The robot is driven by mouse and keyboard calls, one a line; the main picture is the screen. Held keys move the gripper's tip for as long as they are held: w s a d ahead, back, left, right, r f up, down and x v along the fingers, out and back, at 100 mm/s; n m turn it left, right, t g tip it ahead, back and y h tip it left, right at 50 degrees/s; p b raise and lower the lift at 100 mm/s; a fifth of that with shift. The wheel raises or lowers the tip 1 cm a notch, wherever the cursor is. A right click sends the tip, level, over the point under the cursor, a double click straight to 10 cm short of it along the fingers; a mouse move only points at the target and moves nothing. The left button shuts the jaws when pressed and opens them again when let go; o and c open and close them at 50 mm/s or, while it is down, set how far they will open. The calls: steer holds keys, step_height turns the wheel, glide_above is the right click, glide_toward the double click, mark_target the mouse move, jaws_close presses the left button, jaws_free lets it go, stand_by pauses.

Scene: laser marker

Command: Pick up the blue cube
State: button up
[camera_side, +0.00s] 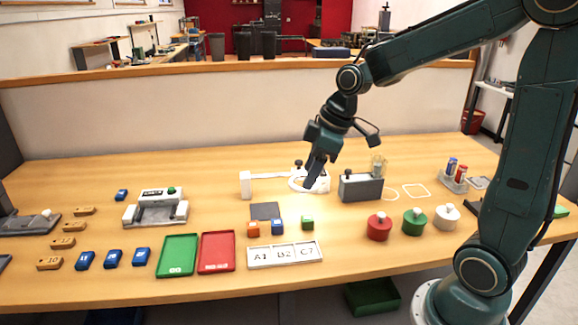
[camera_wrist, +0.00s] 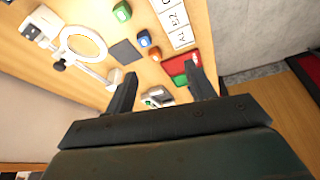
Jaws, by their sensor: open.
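The blue cube (camera_side: 277,227) sits on the wooden table between an orange cube (camera_side: 253,229) and a green cube (camera_side: 307,223). In the wrist view the blue cube (camera_wrist: 144,38) lies beyond my fingertips, a little left of the middle. The orange cube (camera_wrist: 155,53) is close to it, and the green cube (camera_wrist: 122,11) is farther off. My gripper (camera_side: 311,180) is above the table, behind the row of cubes and apart from them. In the wrist view my gripper (camera_wrist: 162,69) has its two fingers apart, with nothing held between them.
A dark square (camera_side: 265,210) lies just behind the cubes. A white board marked A1, B2, C7 (camera_side: 284,263) lies in front. A white ring fixture (camera_side: 246,186) stands near my gripper. Red (camera_side: 217,263) and green (camera_side: 177,268) trays are front left; round red, green and white pieces stand right.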

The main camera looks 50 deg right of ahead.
steer(key=w+d+f+n+y, duration=0.1)
steer(key=w+d+f+n, duration=0.1)
steer(key=w+f, duration=0.3)
steer(key=shift+w+d+f, duration=0.25)
steer(key=shift+d+f, duration=0.4)
steer(key=shift+d, duration=0.25)
steer(key=shift+f, duration=0.1)
glide_above(278, 222)
steer(key=s+d, duration=0.2)
steer(key=shift+g, duration=0.3)
steer(key=f, duration=0.6)
steer(key=shift+s+a+f, duration=0.15)
steer(key=shift+a+f, duration=0.05)
steer(key=shift+w+a+f, duration=0.15)
steer(key=shift+w+f, duration=0.1)
steer(key=shift+f, duration=0.4)
steer(key=shift+f, duration=0.1)
steer(key=shift+x, duration=2.5)
steer(key=shift+w, duration=0.1)
steer(key=shift+c, duration=0.4)
steer(key=c, duration=1)
